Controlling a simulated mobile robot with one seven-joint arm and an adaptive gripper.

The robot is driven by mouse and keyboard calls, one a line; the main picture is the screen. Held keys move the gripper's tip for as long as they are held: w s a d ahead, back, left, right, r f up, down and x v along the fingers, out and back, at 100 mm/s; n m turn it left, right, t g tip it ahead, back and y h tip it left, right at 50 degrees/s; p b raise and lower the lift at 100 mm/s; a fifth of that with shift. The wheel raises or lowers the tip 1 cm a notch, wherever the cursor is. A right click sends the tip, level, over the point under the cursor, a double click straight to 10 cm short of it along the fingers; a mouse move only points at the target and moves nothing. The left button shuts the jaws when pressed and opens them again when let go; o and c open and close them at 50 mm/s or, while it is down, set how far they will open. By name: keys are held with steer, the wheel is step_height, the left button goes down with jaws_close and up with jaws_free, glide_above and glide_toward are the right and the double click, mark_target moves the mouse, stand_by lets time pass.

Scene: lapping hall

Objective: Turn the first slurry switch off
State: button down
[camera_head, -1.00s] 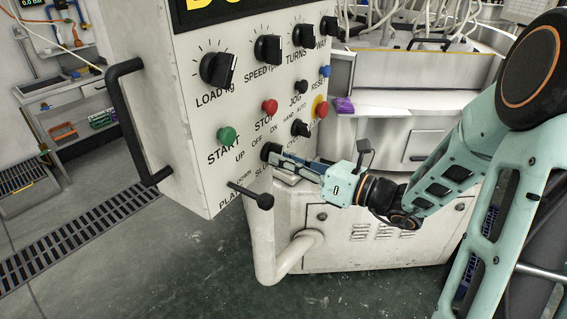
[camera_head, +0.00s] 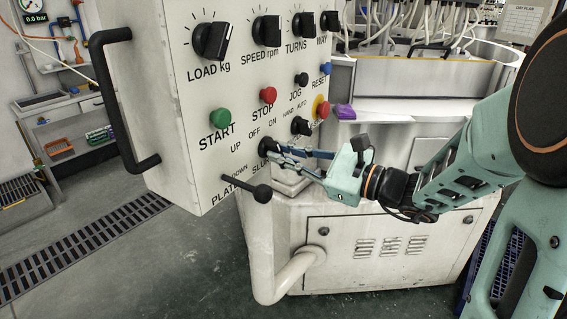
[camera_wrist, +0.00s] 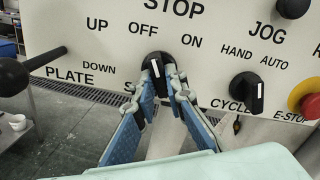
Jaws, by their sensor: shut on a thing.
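The slurry switch (camera_wrist: 155,74) is a black rotary knob with a white mark, below the OFF and ON labels on the pale control panel (camera_wrist: 220,75). Its mark points nearly straight up in the wrist view, closest to OFF. The label under it is mostly hidden by my fingers. My gripper (camera_wrist: 160,82) has one blue-padded finger on each side of the knob and is shut on it. In the head view the switch (camera_head: 263,146) shows at the tips of my gripper (camera_head: 274,149).
The black plate lever (camera_head: 262,193) sticks out left of the switch. The cycle selector (camera_wrist: 245,92) and the red E-stop (camera_wrist: 309,104) are to the right. START (camera_head: 220,117) and STOP (camera_head: 268,95) buttons are above. A white pipe (camera_head: 268,270) runs below.

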steer(key=shift+n, duration=0.4)
steer(key=c, duration=2)
jaws_free()
steer(key=shift+o, duration=0.2)
steer(key=v, duration=1.2)
